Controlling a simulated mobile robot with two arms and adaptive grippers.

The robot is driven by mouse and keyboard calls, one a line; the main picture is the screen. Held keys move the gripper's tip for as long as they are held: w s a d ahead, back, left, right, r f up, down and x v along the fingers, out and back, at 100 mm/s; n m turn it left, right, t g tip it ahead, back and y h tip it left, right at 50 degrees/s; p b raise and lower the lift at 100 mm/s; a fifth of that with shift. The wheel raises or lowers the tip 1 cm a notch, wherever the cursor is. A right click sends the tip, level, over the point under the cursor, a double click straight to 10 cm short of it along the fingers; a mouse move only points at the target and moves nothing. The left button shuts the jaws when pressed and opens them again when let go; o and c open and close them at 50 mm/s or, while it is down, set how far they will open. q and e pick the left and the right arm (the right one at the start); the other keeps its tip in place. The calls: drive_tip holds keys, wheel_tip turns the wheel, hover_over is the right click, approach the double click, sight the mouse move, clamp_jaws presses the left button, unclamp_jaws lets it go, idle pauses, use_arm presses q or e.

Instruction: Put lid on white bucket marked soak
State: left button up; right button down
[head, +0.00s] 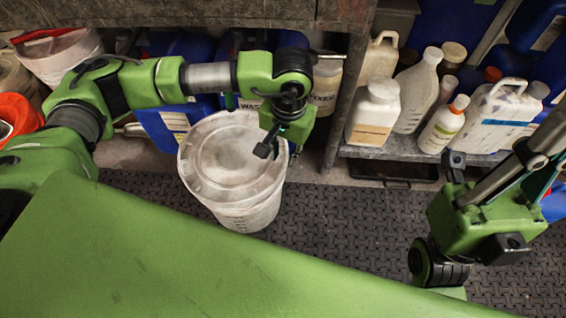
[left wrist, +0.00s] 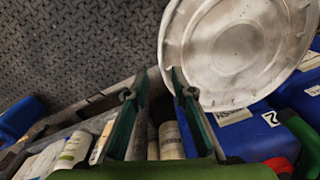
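A white bucket (head: 248,213) stands on the dark patterned floor mat. A round whitish lid (head: 225,155) with a notched rim covers its top; I cannot tell whether it is pressed down all round. No "soak" marking is readable on the bucket. My left gripper (head: 277,151) is over the lid's right edge. In the left wrist view, its two fingers (left wrist: 156,76) are apart with nothing between them, and the lid (left wrist: 235,45) lies just beyond the right finger.
A low shelf (head: 400,154) with several white bottles and jugs stands behind, to the right. Blue containers (head: 165,128) and a workbench (head: 190,12) are behind the bucket. An orange bucket (head: 18,115) is at the far left. The floor mat (head: 335,225) right of the bucket is clear.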

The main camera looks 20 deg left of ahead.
use_arm(q)
drive_tip(key=shift+d+r, duration=0.1)
drive_tip(key=shift+r, duration=2.2)
drive_tip(key=shift+s, duration=0.1)
